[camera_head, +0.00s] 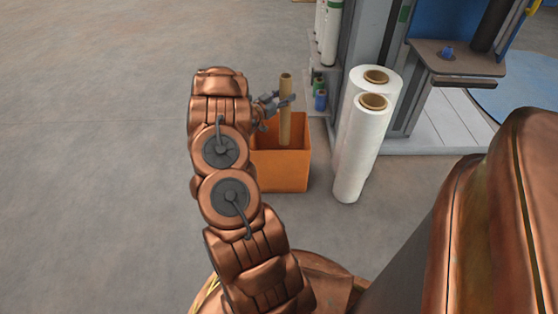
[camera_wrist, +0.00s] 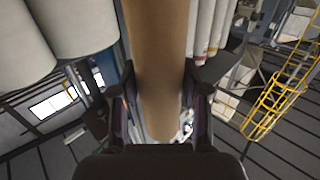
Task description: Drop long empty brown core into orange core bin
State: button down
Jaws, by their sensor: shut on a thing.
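The long brown core (camera_head: 286,120) stands nearly upright at the orange core bin (camera_head: 283,172) in the head view. Its lower end appears to be within the bin's opening and is hidden by the front wall. Its upper part rises above the rim. My gripper (camera_head: 274,103) is shut on the core above the rim, reaching in from the left. In the wrist view the core (camera_wrist: 158,50) runs down the middle, between the two dark fingers of my gripper (camera_wrist: 160,105). My arm hides the left edge of the bin.
Two white film rolls (camera_head: 360,150) stand upright just right of the bin. Behind it is a rack with white rolls (camera_head: 330,35) and small bottles (camera_head: 320,100). A grey machine with a shelf (camera_head: 455,62) stands at the back right. The floor to the left is clear.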

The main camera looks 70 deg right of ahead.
jog(key=shift+f+b, duration=0.8)
jog(key=shift+f, duration=0.75)
jog(key=c, duration=0.5)
grip_release()
jog(key=shift+a, duration=0.15)
jog(key=v, duration=1.1)
jog(key=shift+a, duration=0.3)
jog(key=shift+w, duration=0.15)
